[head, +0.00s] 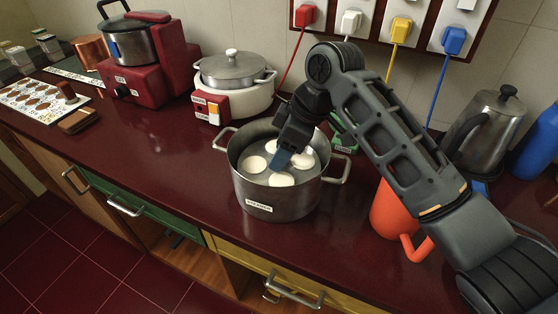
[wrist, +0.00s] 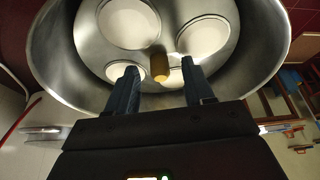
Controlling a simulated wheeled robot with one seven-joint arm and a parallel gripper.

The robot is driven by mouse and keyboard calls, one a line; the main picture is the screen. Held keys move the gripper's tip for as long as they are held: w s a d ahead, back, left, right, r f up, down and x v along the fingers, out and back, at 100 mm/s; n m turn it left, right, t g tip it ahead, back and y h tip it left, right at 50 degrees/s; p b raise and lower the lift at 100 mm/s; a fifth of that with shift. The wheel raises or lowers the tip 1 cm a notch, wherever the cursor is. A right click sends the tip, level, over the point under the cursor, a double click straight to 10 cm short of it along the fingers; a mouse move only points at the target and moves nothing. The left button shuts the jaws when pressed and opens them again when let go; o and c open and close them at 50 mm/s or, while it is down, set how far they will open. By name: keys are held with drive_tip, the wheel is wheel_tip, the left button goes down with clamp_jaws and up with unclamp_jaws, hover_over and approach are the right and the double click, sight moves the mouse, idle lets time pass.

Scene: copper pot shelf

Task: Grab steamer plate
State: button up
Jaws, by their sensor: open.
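The steamer plate (wrist: 190,71) lies inside a large steel pot (head: 263,197) on the counter. It is a metal plate with several round white cakes (head: 282,179) in its hollows. A short tan post (wrist: 160,64) stands up from its middle in the wrist view; in the head view my gripper hides it. My gripper (head: 286,160) reaches down into the pot. In the wrist view my gripper (wrist: 157,74) is open, with its two blue fingers apart and the post's top showing between and just beyond their tips. I cannot tell whether a finger touches the post.
A white cooker with a lidded pot (head: 232,72) stands behind the steel pot. A red grinder (head: 135,70) stands at the back left. An orange mug (head: 395,212) and a steel kettle (head: 490,125) are at the right. The counter left of the pot (head: 165,155) is clear.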

drive_tip(key=shift+f, duration=0.2)
clamp_jaws()
idle(0.4)
